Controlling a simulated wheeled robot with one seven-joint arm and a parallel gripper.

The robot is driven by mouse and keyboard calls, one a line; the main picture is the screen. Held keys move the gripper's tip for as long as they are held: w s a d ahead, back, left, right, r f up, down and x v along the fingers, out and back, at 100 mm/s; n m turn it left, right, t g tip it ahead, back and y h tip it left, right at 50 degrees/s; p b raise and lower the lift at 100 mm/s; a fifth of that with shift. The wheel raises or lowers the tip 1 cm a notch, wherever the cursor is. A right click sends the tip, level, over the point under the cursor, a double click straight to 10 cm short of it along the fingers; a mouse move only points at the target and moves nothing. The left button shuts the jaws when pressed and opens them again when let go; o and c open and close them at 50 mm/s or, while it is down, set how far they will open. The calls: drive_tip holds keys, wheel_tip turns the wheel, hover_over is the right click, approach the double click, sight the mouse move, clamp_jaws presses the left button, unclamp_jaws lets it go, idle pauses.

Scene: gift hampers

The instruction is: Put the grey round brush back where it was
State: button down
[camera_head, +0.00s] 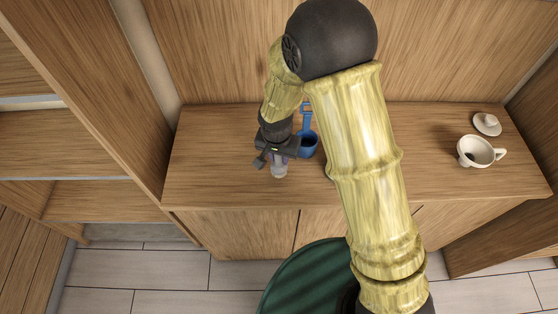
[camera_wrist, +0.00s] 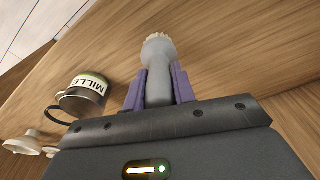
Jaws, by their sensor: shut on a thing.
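The grey round brush (camera_wrist: 158,55) is in my gripper (camera_wrist: 157,88), between its two purple fingers in the wrist view. Its pale bristle end points away from the gripper, and its lower part is hidden between the fingers. In the head view the brush (camera_head: 279,172) shows just below my gripper (camera_head: 277,160), over the left front part of the wooden counter (camera_head: 225,175). I cannot tell whether the brush touches the counter.
A blue scoop-like vessel (camera_head: 307,145) stands right beside my gripper. A white cup (camera_head: 476,151) and a white knobbed lid (camera_head: 487,122) are at the counter's right. A labelled jar (camera_wrist: 86,95) shows in the wrist view. My arm hides the counter's middle; its left is clear.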

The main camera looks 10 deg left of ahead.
sight(279, 162)
drive_tip(key=shift+f+p, duration=0.3)
drive_tip(key=shift+f, duration=1.3)
drive_tip(key=shift+f, duration=0.15)
drive_tip(key=c, duration=1.1)
unclamp_jaws()
drive_tip(key=shift+c, duration=0.2)
wheel_tip(279, 162, up, 12)
drive_tip(key=s+b, duration=0.1)
drive_tip(key=b, duration=0.1)
drive_tip(key=shift+s, duration=0.25)
drive_tip(key=shift+a, duration=0.15)
